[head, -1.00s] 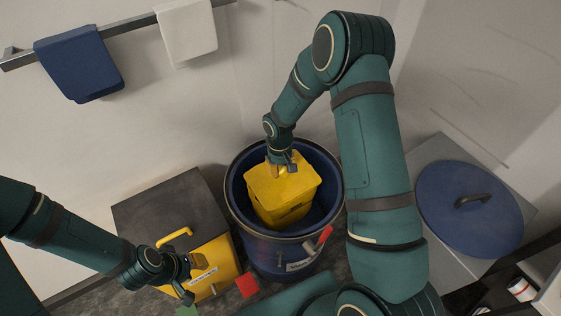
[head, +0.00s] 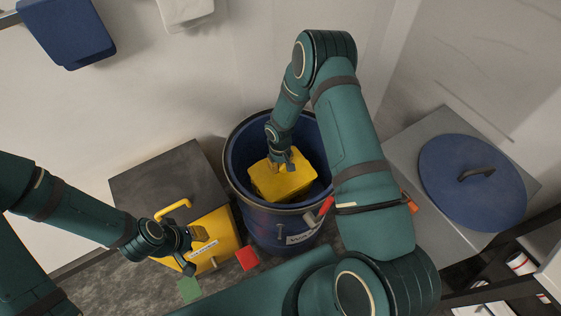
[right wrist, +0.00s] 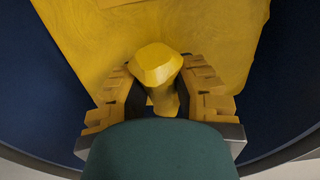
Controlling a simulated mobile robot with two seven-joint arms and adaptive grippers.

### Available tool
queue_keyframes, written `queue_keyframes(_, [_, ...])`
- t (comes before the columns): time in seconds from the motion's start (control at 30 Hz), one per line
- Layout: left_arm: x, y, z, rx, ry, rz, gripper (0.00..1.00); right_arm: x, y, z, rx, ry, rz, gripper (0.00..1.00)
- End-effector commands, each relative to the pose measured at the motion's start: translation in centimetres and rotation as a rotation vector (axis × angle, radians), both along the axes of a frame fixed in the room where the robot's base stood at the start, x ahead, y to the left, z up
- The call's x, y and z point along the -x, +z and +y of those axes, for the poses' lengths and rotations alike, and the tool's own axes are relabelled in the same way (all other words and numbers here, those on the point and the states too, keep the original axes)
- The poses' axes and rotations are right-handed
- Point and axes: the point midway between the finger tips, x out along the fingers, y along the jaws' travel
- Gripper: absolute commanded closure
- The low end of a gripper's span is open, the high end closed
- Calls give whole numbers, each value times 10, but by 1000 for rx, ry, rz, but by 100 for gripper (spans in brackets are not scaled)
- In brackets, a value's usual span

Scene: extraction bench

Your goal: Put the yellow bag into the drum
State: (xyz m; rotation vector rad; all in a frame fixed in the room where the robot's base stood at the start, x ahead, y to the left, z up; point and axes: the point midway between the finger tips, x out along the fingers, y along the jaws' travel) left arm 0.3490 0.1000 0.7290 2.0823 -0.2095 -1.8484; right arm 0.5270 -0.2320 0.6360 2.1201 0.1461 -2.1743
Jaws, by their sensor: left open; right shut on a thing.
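The yellow bag (head: 284,182) is inside the open blue drum (head: 243,200), below its rim. My right gripper (head: 280,163) reaches down into the drum and is shut on the top of the bag. In the right wrist view, the fingers (right wrist: 160,95) close around a yellow knob-like neck on the bag (right wrist: 90,45), with the blue drum wall on both sides. The bag's underside and the drum floor are hidden. My left gripper (head: 190,252) is open at the front of a yellow container with a handle (head: 212,228), left of the drum.
The blue lid (head: 470,200) with a dark handle lies on a grey surface at the right. A dark-topped block (head: 160,185) stands left of the drum. Red (head: 247,258) and green (head: 190,289) squares lie on the floor. Blue (head: 70,30) and white cloths hang on the wall.

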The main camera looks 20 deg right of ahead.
Motion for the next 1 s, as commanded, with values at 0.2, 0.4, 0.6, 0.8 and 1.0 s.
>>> queue_keyframes(0.2, [-1,-7,0,0,1,-3,66,0,-28,0,0,-1,0,100])
queue_keyframes(0.4, [-2,-8,0,-1,0,-4,66,0,-37,0,0,0,-1,100])
queue_keyframes(0.6, [-2,-9,0,-1,0,-4,66,0,-37,0,0,0,-1,100])
queue_keyframes(0.8, [-2,-8,0,-1,0,-4,66,1,-38,0,-1,0,1,49])
queue_keyframes(1.0, [-2,-8,0,0,1,-4,66,1,-37,0,0,0,1,49])
